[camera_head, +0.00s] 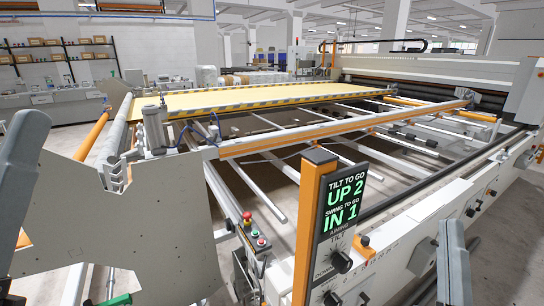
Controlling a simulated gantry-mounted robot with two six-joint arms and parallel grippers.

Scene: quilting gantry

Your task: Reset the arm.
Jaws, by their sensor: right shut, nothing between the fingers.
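A black display panel (342,205) on an orange post (308,215) reads "TILT TO GO UP 2", "SWING TO GO IN 1" and "AIMING" in green and white. Below it are a black knob (341,262) under the word "TILT", with "DOWN" beside it, and a second black knob (332,298) at the bottom edge. My right gripper (454,228) is at the lower right, shut and empty, apart from the knobs and to their right. A grey part of my left arm stands at the left edge; its fingertips do not show.
The quilting machine's long rail (330,131) and frame bars extend behind the panel. A yellow-edged bed (240,98) lies farther back. A red emergency button (247,216) sits left of the post. A large grey side plate (120,215) fills the left.

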